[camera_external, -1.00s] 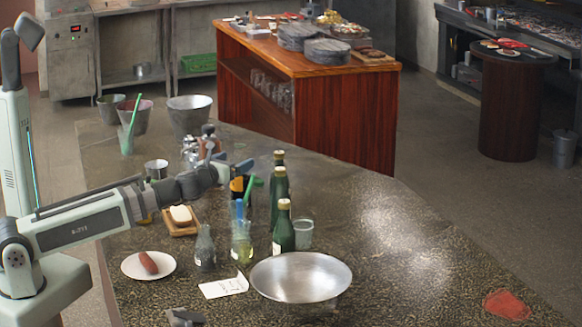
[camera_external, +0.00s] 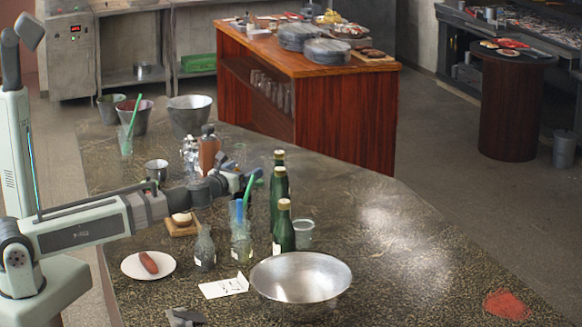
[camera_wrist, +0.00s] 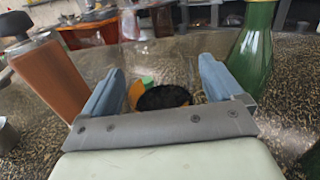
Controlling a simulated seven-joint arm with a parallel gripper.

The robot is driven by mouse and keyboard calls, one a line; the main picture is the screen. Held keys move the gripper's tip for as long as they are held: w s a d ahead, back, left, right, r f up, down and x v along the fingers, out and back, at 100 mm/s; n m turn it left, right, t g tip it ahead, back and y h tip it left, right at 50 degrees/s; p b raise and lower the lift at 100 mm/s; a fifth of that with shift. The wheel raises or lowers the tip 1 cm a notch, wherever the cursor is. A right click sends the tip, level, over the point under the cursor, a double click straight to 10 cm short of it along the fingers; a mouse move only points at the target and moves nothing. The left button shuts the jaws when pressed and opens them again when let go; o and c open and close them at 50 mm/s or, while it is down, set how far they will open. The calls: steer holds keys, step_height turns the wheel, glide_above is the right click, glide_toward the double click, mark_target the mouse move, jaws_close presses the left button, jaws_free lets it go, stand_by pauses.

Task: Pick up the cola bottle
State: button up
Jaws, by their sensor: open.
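My gripper (camera_wrist: 162,68) is open, its two blue fingers spread. In the wrist view a dark, round-topped object (camera_wrist: 163,97) with orange-yellow beside it shows between the fingers; I cannot tell whether it is the cola bottle. A brown bottle-like container with a dark cap (camera_wrist: 48,78) stands left of the fingers; it also shows in the external view (camera_external: 208,150). A green bottle (camera_wrist: 252,45) stands just right of the fingers. In the external view my gripper (camera_external: 247,178) is beside the row of green bottles (camera_external: 279,190), and hides what is behind it.
A large metal bowl (camera_external: 300,277) sits in front of the green bottles, with a glass (camera_external: 303,234) nearby. A clear flask (camera_external: 205,249), a beaker (camera_external: 241,242) and a plate with a sausage (camera_external: 131,266) are nearer my arm. The counter's right side is mostly clear.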

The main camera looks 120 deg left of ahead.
steer(key=shift+w+a, duration=0.1)
steer(key=shift+a, duration=0.35)
steer(key=c, duration=1.3)
